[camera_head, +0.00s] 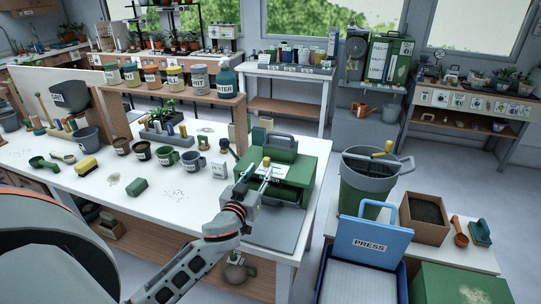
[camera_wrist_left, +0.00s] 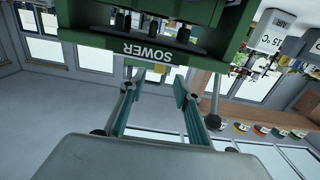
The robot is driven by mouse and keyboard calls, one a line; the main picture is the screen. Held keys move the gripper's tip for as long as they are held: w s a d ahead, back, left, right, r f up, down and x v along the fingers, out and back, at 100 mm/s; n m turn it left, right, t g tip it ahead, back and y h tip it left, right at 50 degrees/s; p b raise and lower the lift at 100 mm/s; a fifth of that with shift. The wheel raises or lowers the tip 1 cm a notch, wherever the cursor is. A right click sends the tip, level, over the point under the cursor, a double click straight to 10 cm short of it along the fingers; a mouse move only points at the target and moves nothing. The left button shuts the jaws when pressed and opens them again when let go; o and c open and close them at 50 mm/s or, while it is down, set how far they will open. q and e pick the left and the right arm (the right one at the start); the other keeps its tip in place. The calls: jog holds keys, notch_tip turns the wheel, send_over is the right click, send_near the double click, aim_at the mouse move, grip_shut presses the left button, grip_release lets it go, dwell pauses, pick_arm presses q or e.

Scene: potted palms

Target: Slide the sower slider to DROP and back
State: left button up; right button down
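The green sower (camera_head: 293,175) stands at the right end of the white bench. In the wrist view its body (camera_wrist_left: 85,14) fills the top, with an upside-down SOWER label (camera_wrist_left: 147,51) and several dark pegs in a slot. My left gripper (camera_head: 258,176) is at the sower's front left. It also shows in the wrist view (camera_wrist_left: 154,84), its two teal fingers apart with nothing seen between them. A small yellow knob (camera_head: 267,160) shows just beyond the fingers in the head view. I cannot make out the slider or a DROP mark. My right gripper is not in view.
A grey tray (camera_head: 275,229) lies in front of the sower. Pots and mugs (camera_head: 191,161) stand to its left, below a shelf of jars (camera_head: 199,79). On the right are a dark green bin (camera_head: 361,190) and a blue PRESS lid (camera_head: 371,245).

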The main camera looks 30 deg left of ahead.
aim_at(266, 162)
pick_arm(q)
jog(key=shift+x, duration=3.6)
jog(key=shift+d, duration=0.1)
grip_shut()
